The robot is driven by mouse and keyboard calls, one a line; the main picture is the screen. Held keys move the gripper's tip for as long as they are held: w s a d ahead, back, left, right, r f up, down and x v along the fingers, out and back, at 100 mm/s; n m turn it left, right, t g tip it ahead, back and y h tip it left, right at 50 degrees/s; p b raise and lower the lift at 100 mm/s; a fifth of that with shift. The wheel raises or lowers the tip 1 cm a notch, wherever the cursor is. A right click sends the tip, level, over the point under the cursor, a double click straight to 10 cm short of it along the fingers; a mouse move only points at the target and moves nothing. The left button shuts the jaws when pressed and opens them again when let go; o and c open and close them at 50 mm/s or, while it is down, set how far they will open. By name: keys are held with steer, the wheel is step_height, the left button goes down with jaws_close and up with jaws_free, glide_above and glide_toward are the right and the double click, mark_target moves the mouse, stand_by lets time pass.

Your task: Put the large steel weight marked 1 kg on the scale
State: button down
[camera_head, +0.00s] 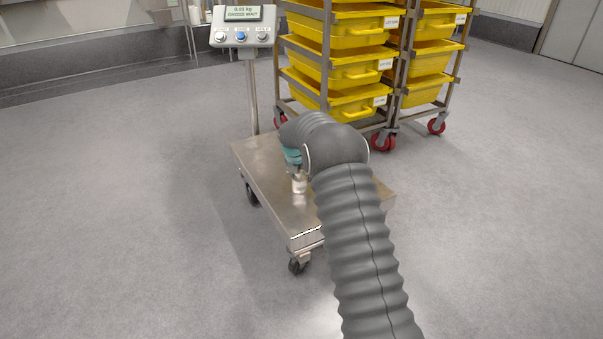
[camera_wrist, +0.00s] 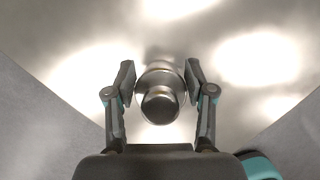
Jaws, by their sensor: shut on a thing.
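The steel weight (camera_head: 299,184) is a shiny, knobbed cylinder, upright at or just above the plate of the scale (camera_head: 262,185). Its 1 kg mark is not readable. In the wrist view the weight (camera_wrist: 160,106) sits between the two fingers of my gripper (camera_wrist: 160,82), which is shut on it. In the head view my grey-sleeved arm hides most of the gripper (camera_head: 296,169) and the right part of the plate. The scale is a low steel platform on casters, with a display (camera_head: 237,13) on a post that seems to read 0.01 kg.
A wheeled rack (camera_head: 328,60) of yellow crates (camera_head: 345,70) stands close behind the scale to the right, on red casters. The grey floor (camera_head: 110,220) is clear to the left and front. A wall with a dark lower band runs along the back left.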

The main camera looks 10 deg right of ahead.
steer(key=shift+c, duration=2)
jaws_free()
steer(key=shift+f, duration=0.1)
